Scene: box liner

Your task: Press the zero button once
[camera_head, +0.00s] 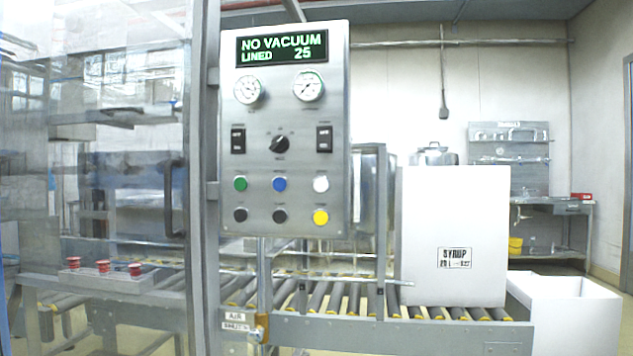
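A grey metal control panel (262,140) stands upright near the middle of the view. Its green-lit display (282,48) reads "NO VACUUM", "LINED 25". Below two round gauges are two black rocker switches and a black rotary knob (279,144). The upper button row has a green button (240,183), a blue button (280,184) and a white button (321,184). The lower row has two black buttons, left (240,215) and middle (280,216), and a yellow button (320,217). The button labels are too small to read, so I cannot tell which is zero. Neither gripper is in view.
A roller conveyor (345,297) runs behind and below the panel, carrying a white box (455,215) marked "SYRUP". An open white box (570,310) stands at the lower right. A clear guard door (110,150) and a bar with red buttons (95,280) are on the left.

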